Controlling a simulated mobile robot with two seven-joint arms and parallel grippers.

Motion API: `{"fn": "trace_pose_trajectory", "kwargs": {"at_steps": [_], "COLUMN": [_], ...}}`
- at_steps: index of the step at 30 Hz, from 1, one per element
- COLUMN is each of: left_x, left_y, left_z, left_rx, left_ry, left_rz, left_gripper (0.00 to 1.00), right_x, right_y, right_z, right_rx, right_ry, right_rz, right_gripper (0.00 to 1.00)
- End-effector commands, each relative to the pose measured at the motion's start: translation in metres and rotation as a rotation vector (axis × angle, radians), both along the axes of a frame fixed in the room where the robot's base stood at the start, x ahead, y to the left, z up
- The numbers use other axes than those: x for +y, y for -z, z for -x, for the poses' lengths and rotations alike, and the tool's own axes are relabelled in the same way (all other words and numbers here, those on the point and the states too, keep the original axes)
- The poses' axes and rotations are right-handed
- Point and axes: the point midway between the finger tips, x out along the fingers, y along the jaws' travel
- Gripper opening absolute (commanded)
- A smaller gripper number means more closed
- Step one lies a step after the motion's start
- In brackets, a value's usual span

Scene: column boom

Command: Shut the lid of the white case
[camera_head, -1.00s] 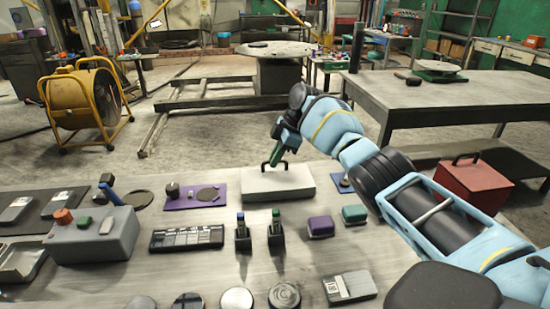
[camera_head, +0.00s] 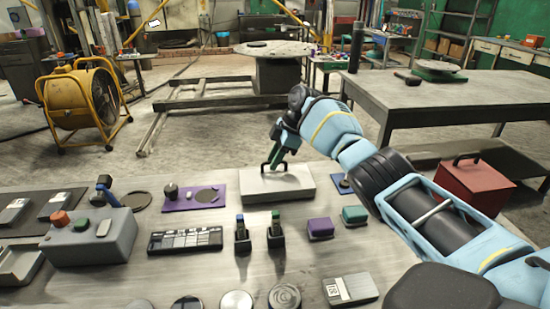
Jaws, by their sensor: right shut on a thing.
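The white case (camera_head: 290,190) sits toward the far edge of the grey table, right of the purple mat. Its top looks flat and level, and I see no gap under the lid from here. A black handle (camera_head: 264,168) stands up from its top. My right gripper (camera_head: 274,158) reaches in from the right, points down at the handle and is shut on it. The fingers are small and partly hide the handle. My left gripper is out of view.
A purple mat (camera_head: 183,203) with small parts lies left of the case. Two dark holders (camera_head: 243,241) with pens stand in front of it. Purple (camera_head: 320,229) and teal (camera_head: 354,215) boxes lie to its front right. A red box (camera_head: 478,185) stands farther right.

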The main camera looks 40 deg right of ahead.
Motion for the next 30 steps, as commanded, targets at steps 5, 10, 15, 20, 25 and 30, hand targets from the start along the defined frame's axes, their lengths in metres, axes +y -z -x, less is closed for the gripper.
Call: {"fn": "trace_pose_trajectory", "kwargs": {"at_steps": [5,10,15,20,25,30], "left_x": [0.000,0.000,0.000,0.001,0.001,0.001], "left_y": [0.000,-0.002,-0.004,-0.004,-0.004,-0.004], "left_z": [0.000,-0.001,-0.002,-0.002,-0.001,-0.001], "left_rx": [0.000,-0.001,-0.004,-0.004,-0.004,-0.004], "left_ry": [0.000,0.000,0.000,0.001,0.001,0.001], "left_rz": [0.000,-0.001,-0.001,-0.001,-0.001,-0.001], "left_gripper": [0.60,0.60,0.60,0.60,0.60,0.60], "right_x": [-0.001,-0.007,-0.018,-0.024,-0.027,-0.027], "right_y": [-0.001,-0.018,-0.046,-0.064,-0.072,-0.073], "right_z": [-0.001,0.003,0.010,0.016,0.019,0.020], "right_rx": [-0.005,-0.008,-0.014,-0.009,-0.004,-0.002], "right_ry": [0.002,0.004,0.006,0.003,0.002,0.001], "right_rz": [0.002,0.002,0.005,0.003,0.002,0.001], "right_gripper": [0.19,0.19,0.19,0.19,0.19,0.19]}}
